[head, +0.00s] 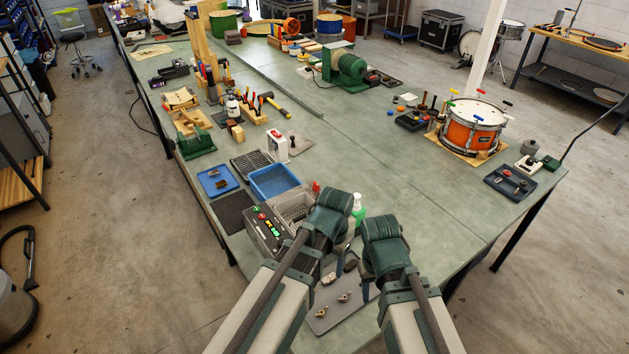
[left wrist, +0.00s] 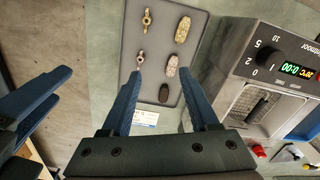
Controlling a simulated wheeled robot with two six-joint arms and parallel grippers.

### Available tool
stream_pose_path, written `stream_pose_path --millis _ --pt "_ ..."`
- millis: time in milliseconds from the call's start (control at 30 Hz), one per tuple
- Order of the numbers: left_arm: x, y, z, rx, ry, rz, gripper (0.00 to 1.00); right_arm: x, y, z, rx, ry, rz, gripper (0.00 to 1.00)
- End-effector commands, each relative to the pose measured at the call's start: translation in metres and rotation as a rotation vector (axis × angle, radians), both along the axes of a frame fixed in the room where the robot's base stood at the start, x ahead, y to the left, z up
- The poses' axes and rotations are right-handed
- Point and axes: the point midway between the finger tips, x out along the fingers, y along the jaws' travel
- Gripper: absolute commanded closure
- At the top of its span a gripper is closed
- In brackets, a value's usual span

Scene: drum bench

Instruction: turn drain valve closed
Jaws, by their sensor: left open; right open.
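A small red handle (head: 316,187), which looks like the drain valve, shows at the far right corner of the grey cleaner (head: 262,232). The red part also shows in the left wrist view (left wrist: 258,151), low on the cleaner's side; whether it is open or closed I cannot tell. My left gripper (head: 339,264) is open and empty, pointing down above the grey parts tray (head: 320,326); its fingers (left wrist: 158,100) are apart from the handle. My right gripper (head: 366,290) is open just right of it, its blue fingers also showing at the left wrist view's left edge.
Several small metal parts lie on the tray. The cleaner has a lit panel and a knob (left wrist: 264,56). A blue bin (head: 273,182) stands behind it. The bench to the right is clear up to the orange drum (head: 472,130).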

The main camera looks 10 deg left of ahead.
Motion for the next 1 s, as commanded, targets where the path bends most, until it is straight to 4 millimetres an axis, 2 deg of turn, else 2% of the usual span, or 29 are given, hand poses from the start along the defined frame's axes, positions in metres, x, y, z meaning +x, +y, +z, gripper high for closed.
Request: stream_pose_path --millis 33,200,300,400,500,600,1000 --pt "0.045 0.006 0.020 -0.038 -0.014 -0.041 0.39 0.000 0.000 0.020 0.000 0.000 -0.001 0.50" --pt "0.156 0.046 0.056 -0.161 -0.111 -0.243 0.39 0.000 0.000 0.053 0.001 0.000 -0.005 0.50" --pt "0.209 0.078 0.075 -0.204 -0.186 -0.344 0.39 0.000 0.000 0.067 0.002 0.000 -0.007 0.50" --pt "0.248 0.108 0.089 -0.224 -0.252 -0.423 0.39 0.000 0.000 0.078 0.002 0.000 -0.009 0.50" --pt "0.273 0.130 0.099 -0.233 -0.301 -0.479 0.39 0.000 0.000 0.084 0.002 0.000 -0.010 0.50" --pt "0.284 0.143 0.103 -0.234 -0.329 -0.510 0.39 0.000 0.000 0.086 0.002 0.000 -0.010 0.50" --pt "0.288 0.144 0.095 -0.234 -0.339 -0.525 0.39 0.000 0.000 0.077 0.002 0.000 -0.009 0.50"
